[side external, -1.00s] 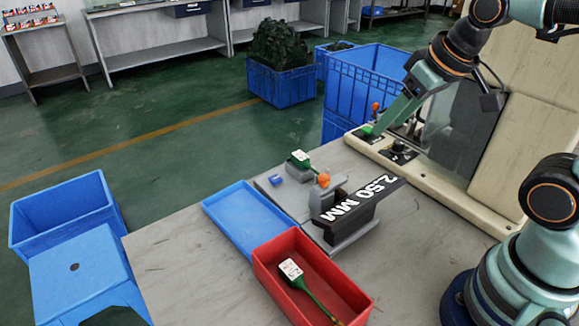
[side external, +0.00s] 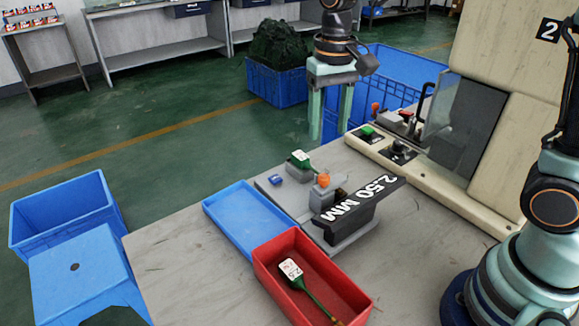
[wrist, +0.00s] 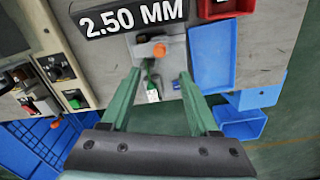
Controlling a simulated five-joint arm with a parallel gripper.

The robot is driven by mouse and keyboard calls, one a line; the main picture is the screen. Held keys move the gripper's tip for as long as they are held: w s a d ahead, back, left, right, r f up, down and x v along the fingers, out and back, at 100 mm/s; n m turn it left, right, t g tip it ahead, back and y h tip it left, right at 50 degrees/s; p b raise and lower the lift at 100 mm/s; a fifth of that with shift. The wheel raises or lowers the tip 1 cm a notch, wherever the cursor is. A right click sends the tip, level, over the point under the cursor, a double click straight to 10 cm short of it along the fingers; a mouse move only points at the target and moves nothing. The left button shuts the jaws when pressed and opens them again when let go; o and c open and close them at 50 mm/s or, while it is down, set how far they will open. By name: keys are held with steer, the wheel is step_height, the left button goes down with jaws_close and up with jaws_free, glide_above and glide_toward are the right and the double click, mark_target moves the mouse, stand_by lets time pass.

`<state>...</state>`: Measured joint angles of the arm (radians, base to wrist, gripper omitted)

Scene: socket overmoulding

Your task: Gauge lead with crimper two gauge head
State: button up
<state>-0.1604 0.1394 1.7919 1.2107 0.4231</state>
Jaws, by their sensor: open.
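A lead (side external: 301,159) with a green body and a white label lies on the grey gauge base, behind the gauge's orange knob (side external: 323,179). It also shows in the wrist view (wrist: 152,92). The gauge (side external: 362,210) carries a black plate reading 2.50 MM, which shows in the wrist view too (wrist: 130,16). My gripper (side external: 330,128) is open and empty, above and behind the lead; its fingers point down. In the wrist view my gripper (wrist: 158,82) frames the lead between its fingers, apart from it. A second green lead (side external: 291,271) lies in the red tray (side external: 263,262).
An empty blue tray (side external: 240,222) lies left of the gauge. A small blue piece (side external: 276,180) sits beside the lead. A cream machine (side external: 510,165) with buttons and a clear shield stands at the right. Blue crates (side external: 395,75) stand behind the table.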

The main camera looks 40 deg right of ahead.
mark_target(326, 175)
step_height(326, 175, down, 11)
steer(key=shift+f, duration=0.15)
stand_by(0.4)
jaws_close()
steer(key=shift+s+d, duration=0.1)
stand_by(1.1)
